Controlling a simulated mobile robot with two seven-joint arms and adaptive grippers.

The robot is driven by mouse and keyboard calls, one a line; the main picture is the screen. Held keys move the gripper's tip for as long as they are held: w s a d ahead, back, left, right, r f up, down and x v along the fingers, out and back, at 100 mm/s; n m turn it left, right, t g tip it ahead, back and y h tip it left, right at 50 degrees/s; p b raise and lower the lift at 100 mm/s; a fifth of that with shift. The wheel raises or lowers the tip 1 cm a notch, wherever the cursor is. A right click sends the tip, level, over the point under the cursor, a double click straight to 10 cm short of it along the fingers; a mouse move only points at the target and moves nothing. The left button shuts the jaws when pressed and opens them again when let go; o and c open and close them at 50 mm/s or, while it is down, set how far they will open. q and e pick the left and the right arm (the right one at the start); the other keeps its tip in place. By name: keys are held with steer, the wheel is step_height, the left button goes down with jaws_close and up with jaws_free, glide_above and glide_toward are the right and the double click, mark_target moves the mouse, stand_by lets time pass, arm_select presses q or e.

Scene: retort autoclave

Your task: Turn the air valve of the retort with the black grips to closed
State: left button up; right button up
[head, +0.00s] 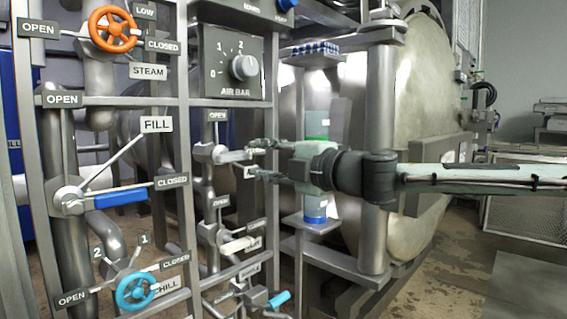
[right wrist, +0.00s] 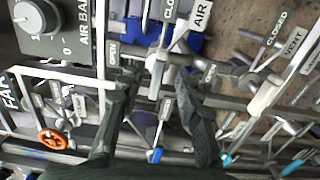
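The air valve (head: 204,153) sits on the panel's right column, below the AIR BAR dial. Its pale lever (head: 234,156) points right in the head view, with an OPEN label (head: 217,115) above. My right gripper (head: 260,158) is open at the lever's outer end, and its fingers hide what lies there. In the right wrist view the open fingers (right wrist: 154,78) stand either side of the valve hub (right wrist: 158,60). An AIR label (right wrist: 201,14) shows beyond. I cannot tell whether a finger touches the lever. No black grip shows clearly. My left gripper is not in view.
Another pale lever (head: 238,245) is below the air valve. The AIR BAR dial (head: 243,67) is above. A blue fill lever (head: 121,197), an orange steam wheel (head: 113,29) and a blue chill wheel (head: 136,291) are left. The round retort vessel (head: 422,85) stands behind my right arm.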

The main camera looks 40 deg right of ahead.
steer(key=s, duration=0.6)
steer(key=shift+d, duration=0.25)
stand_by(0.9)
